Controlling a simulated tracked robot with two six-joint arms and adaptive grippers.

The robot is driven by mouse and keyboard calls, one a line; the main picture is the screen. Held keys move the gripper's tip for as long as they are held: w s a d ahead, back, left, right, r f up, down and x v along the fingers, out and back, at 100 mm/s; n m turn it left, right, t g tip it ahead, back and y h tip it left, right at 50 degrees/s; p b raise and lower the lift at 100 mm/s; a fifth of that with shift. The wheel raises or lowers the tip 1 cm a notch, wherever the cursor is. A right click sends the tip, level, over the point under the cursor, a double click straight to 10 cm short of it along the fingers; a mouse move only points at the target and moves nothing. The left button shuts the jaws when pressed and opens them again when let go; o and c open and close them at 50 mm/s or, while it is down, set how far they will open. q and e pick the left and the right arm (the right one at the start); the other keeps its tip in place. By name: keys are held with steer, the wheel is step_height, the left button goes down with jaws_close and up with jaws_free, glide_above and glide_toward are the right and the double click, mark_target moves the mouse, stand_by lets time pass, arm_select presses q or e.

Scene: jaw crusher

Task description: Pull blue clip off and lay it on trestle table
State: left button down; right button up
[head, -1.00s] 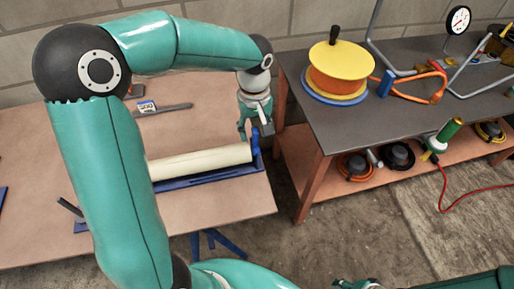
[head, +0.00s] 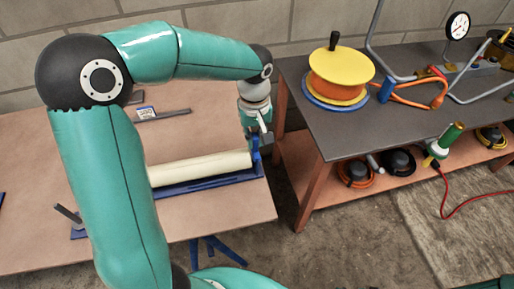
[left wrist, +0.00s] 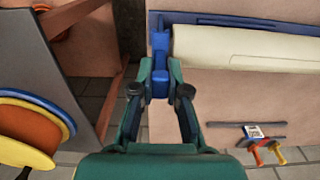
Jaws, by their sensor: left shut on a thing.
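The blue clip (head: 255,158) is at the right end of a cream pipe (head: 205,166), which lies in a long blue cradle (head: 215,183) on the trestle table (head: 220,212). My left gripper (head: 254,138) reaches down over that end from above. In the left wrist view, the gripper (left wrist: 160,72) is shut on the blue clip (left wrist: 160,84), which shows between its two fingers. The clip is in line with the cradle's blue end piece, and I cannot tell whether they touch. My right gripper is out of view.
Flat grey bars and a small label (head: 146,112) lie behind the pipe. A gap separates the table from a dark workbench (head: 345,125) on the right, which holds a yellow and orange reel (head: 338,75). The table's front right is bare.

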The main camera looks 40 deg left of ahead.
arm_select(q)
steer(key=shift+r, duration=0.1)
steer(key=shift+r+p, duration=2.35)
steer(key=shift+r, duration=0.6)
